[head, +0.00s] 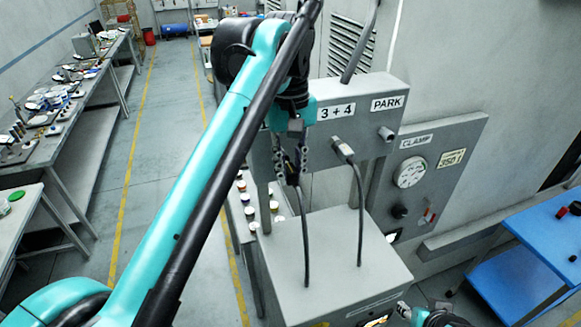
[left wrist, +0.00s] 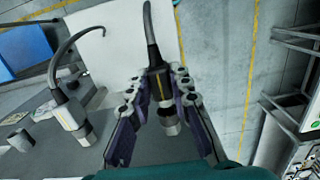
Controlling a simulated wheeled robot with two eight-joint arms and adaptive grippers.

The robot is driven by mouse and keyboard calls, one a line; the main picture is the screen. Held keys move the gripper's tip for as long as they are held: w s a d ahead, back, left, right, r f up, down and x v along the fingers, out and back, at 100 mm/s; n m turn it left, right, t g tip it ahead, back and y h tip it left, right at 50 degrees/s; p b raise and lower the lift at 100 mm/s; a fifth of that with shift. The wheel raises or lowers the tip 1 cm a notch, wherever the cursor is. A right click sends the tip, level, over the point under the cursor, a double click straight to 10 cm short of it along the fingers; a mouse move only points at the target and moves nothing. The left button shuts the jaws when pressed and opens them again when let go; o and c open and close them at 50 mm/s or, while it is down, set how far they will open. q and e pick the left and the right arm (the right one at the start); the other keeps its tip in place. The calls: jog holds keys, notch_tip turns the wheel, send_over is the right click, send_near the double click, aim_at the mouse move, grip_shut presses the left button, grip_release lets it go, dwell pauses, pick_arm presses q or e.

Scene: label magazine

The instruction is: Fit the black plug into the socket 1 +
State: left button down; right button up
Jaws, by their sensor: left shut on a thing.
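My left gripper (head: 291,165) is shut on a black plug (left wrist: 158,84), with one finger on each side of it. The plug's cable runs down to the grey box top in the head view. The plug's light metal end points at the grey panel in the left wrist view; I cannot tell whether it touches. My arm hides the panel left of that sign, and no "1 +" label shows. My right gripper (head: 405,311) is only partly visible at the bottom edge.
The grey box (head: 335,285) stands below the panel. A "PARK" sign (head: 386,103), a gauge (head: 410,172) and a "CLAMP" sign (head: 416,141) are to the right. A blue cart (head: 525,245) stands at far right. Cluttered benches (head: 70,100) line the left; the aisle between is clear.

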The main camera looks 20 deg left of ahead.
dwell(0.5)
pick_arm(q)
jog(key=shift+w+a+p, duration=0.55)
jog(key=shift+w+a, duration=0.05)
jog(key=shift+w, duration=0.35)
dwell(0.5)
jog(key=c, duration=1.5)
grip_release()
jog(key=shift+o, duration=1)
jog(key=shift+w+a, duration=0.2)
jog(key=shift+d+r, duration=0.1)
jog(key=shift+r, duration=0.15)
notch_tip(320, 180, up, 7)
jog(key=shift+w, duration=0.15)
jog(key=shift+a, duration=0.2)
